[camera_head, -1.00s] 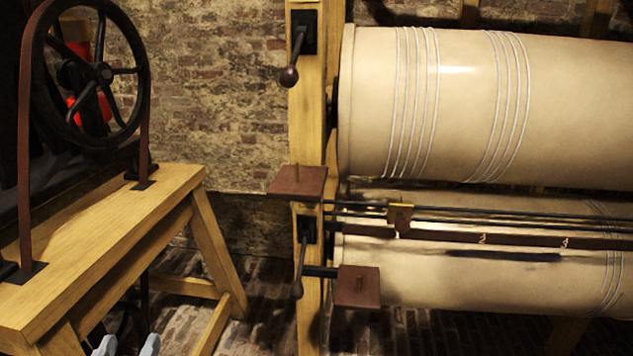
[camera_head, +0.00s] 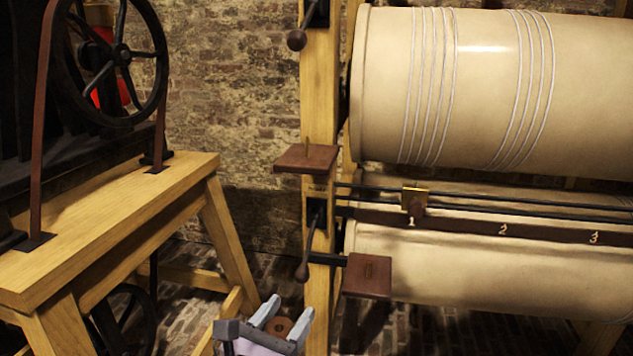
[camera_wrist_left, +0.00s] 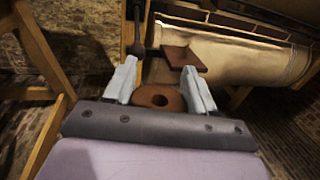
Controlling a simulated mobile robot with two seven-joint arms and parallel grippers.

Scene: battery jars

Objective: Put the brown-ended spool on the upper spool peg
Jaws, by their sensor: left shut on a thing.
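The brown-ended spool (camera_head: 281,325) is between the fingers of my left gripper (camera_head: 278,323), which is shut on it, low in the head view. Its round brown end with a centre hole faces up; it also shows between the fingers in the left wrist view (camera_wrist_left: 173,101). The upper spool peg (camera_head: 307,146) stands upright on a brown square plate (camera_head: 305,160) on the wooden post, well above the gripper and slightly right. The peg is bare. A lower brown plate (camera_head: 367,279) is nearer, up and right of the gripper. My right gripper is out of view.
A crank handle (camera_head: 308,250) hangs on the post (camera_head: 320,100) between the two plates. Large cream rollers (camera_head: 480,90) and a rail with a brass slider (camera_head: 415,198) lie to the right. A wooden bench (camera_head: 120,215) with a wheel stands left.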

